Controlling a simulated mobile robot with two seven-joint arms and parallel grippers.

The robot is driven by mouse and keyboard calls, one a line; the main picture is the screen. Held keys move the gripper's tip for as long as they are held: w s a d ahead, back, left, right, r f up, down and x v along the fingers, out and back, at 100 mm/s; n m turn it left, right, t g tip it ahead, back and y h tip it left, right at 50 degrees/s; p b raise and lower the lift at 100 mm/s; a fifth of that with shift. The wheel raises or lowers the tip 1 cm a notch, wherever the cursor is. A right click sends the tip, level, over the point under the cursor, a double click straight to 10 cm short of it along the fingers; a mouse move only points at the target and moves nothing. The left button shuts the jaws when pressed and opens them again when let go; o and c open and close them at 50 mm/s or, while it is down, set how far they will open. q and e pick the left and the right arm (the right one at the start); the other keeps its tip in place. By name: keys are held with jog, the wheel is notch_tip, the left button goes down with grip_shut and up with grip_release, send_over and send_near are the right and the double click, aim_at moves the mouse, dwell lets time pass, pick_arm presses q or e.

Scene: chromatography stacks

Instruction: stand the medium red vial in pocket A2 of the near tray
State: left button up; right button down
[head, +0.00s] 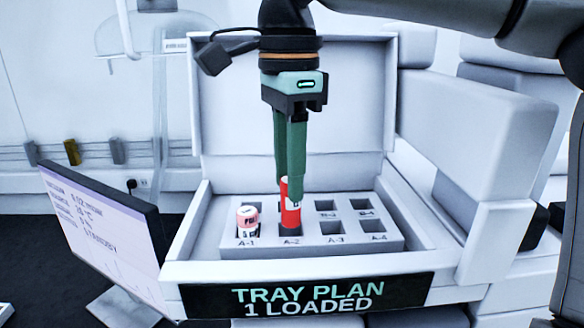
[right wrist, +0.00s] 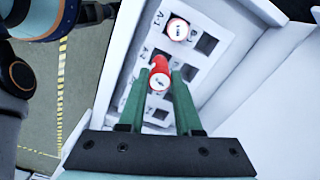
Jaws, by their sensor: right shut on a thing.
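The red vial (head: 290,215) with a white label stands upright between the fingers of my right gripper (head: 289,178), which is shut on its upper part. Its lower end is at pocket A-2 of the white tray (head: 340,250) and seems to be inside it; the pocket floor is hidden. The right wrist view shows the red vial (right wrist: 159,74) from above between the green fingertips (right wrist: 160,78). A vial with a pink cap (head: 247,222) stands in pocket A-1. My left gripper is not in view.
The tray sits in a white open case with a raised lid (head: 350,110) behind it. Pockets A-3 (head: 331,228) and A-4 (head: 372,226) look empty. A tilted monitor (head: 105,235) stands at the left, close to the case. A white box (head: 480,135) is at the right.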

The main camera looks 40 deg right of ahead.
aim_at(289, 228)
dwell(0.7)
jog(key=shift+f+b, duration=0.65)
jog(key=shift+f, duration=0.25)
jog(key=shift+s+a+f, duration=0.1)
jog(key=shift+f, duration=0.25)
jog(key=shift+f+b, duration=0.25)
jog(key=shift+b, duration=0.1)
jog(key=shift+s+a+f, duration=0.1)
jog(key=shift+s+f, duration=0.05)
jog(key=shift+f, duration=0.45)
